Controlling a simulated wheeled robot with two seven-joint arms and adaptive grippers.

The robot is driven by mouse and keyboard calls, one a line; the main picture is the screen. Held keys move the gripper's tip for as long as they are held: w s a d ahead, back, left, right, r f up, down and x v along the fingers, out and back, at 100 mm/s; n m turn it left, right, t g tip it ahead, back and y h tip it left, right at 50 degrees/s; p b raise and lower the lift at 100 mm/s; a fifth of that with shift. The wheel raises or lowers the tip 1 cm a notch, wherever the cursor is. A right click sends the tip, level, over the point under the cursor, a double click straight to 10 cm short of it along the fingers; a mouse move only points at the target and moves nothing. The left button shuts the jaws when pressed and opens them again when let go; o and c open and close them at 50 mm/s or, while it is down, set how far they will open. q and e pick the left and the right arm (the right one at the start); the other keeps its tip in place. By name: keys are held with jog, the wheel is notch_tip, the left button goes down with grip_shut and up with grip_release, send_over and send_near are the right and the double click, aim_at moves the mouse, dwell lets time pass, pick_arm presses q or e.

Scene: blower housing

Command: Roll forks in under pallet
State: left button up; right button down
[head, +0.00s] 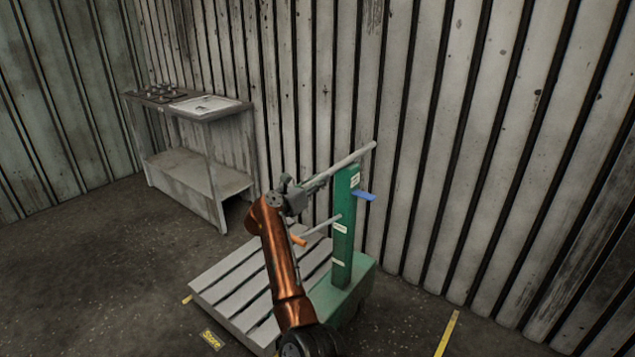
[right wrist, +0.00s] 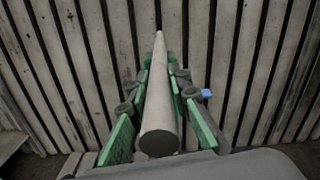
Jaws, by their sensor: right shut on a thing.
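The green pallet truck (head: 344,240) stands upright by the corrugated wall, with a green base (head: 352,284) at floor level. A grey slatted pallet (head: 226,294) lies on the floor against the left side of that base. The forks do not show, so I cannot tell how far under the pallet they are. My right gripper (head: 308,187) is shut around the grey handle bar (head: 350,158) at the top of the truck, left of its mast. In the right wrist view the bar (right wrist: 158,115) runs between the fingers (right wrist: 158,88). My left gripper is out of view.
A blue lever (head: 365,196) juts right from the mast and an orange-tipped lever (head: 298,241) juts left. A metal workbench (head: 200,170) stands at the back left. Yellow floor markings (head: 447,333) lie to the right. Floor at the left is clear.

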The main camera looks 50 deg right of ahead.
jog(key=c, duration=1.8)
grip_release()
jog(key=shift+d, duration=0.1)
jog(key=shift+o, duration=0.2)
jog(key=s+a, duration=0.1)
jog(key=a, duration=1.1)
jog(key=shift+s, duration=0.15)
